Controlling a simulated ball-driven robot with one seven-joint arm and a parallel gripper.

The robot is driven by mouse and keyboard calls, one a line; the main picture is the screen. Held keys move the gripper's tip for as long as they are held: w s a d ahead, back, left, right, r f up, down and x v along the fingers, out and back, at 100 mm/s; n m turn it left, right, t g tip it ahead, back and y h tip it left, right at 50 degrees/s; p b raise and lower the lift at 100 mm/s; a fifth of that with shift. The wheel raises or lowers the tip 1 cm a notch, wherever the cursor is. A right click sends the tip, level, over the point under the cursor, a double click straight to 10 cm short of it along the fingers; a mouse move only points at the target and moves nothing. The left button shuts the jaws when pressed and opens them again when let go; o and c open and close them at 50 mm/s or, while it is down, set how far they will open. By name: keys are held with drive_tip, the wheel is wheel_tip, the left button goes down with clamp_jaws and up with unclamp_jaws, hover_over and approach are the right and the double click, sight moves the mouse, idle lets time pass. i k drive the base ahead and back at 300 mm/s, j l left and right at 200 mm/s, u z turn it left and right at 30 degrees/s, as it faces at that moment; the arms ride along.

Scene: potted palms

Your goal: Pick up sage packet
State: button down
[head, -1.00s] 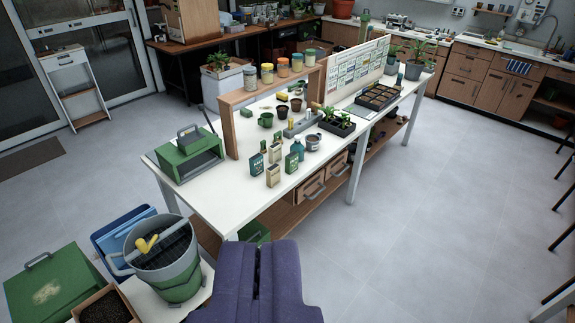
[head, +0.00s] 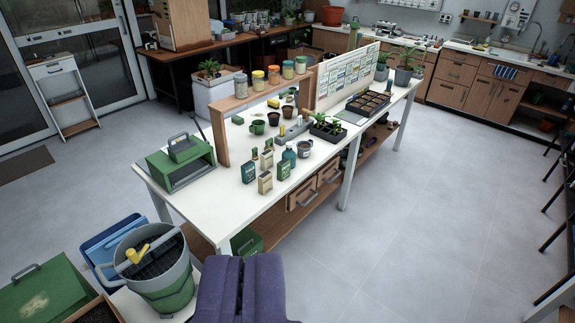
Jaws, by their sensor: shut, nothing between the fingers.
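Several small upright packets stand close together on the white table (head: 215,207), some green and some beige. A green packet (head: 248,172) is at the left front, a beige packet (head: 265,183) in front, another green packet (head: 283,169) at the right, and a beige one (head: 267,158) behind. The print is too small to tell which is sage.
A bucket (head: 165,280) stands lower left.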

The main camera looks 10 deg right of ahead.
sight(265, 181)
drive_tip(key=i+z, duration=0.15)
drive_tip(key=i, duration=0.35)
drive_tip(key=i+z, duration=0.15)
drive_tip(key=i, duration=0.4)
drive_tip(key=i+j+z, duration=0.15)
drive_tip(key=i, duration=0.35)
drive_tip(key=i+j+z, duration=0.15)
drive_tip(key=i, duration=0.4)
drive_tip(key=i+j+z, duration=0.15)
drive_tip(key=i, duration=0.35)
